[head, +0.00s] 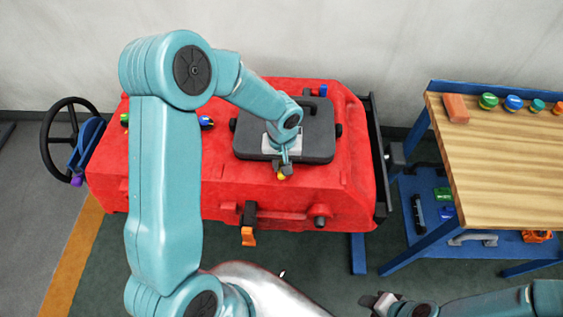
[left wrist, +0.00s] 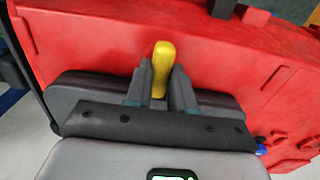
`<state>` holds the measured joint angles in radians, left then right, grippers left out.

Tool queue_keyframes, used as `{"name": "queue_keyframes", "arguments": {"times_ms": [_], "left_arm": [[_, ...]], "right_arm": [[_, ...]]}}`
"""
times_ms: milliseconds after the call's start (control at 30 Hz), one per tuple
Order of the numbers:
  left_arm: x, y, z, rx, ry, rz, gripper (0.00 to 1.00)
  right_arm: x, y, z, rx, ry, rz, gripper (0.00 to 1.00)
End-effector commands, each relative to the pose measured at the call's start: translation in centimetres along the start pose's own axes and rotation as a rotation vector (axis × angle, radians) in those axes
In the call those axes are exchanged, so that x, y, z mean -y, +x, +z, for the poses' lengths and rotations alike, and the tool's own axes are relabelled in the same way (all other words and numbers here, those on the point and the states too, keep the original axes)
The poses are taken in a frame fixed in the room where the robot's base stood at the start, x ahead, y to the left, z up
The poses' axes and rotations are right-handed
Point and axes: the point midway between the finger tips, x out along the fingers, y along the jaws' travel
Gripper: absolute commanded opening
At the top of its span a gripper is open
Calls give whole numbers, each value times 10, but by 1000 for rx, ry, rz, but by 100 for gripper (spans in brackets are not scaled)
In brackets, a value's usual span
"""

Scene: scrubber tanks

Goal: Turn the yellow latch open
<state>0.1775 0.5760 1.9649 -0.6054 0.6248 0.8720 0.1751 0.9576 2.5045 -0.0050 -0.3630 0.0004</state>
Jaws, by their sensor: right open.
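The yellow latch (head: 281,176) sits at the front edge of the dark grey lid (head: 247,135) on the red tank (head: 225,180). My left gripper (head: 283,168) reaches down over the lid to the latch and hides part of it in the head view. In the left wrist view the yellow latch (left wrist: 162,58) stands between the two fingers of my left gripper (left wrist: 160,88), which close in on both its sides; its lower end is hidden between them. My right gripper (head: 382,303) is open and empty at the bottom of the head view, away from the tank.
A black handwheel (head: 47,140) stands left of the tank. An orange-tipped lever (head: 248,236) hangs on the tank's front. At right is a blue-framed workbench (head: 510,150) with small coloured items on top and a lower shelf. Open floor lies in front of the tank.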

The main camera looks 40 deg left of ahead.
Motion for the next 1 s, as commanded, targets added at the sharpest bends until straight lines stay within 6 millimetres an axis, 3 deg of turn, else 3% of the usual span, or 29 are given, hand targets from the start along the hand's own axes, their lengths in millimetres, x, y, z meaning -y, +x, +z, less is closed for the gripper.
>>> {"name": "queue_keyframes", "arguments": {"times_ms": [467, 1000], "left_arm": [[2, 0, -1, -2, 88, -5, 0], [2, -1, -2, -4, 558, -5, 0]], "right_arm": [[-2, 6, 0, 0, 1, 0, 43], [-9, 25, 0, 0, 1, 0, 43]]}}
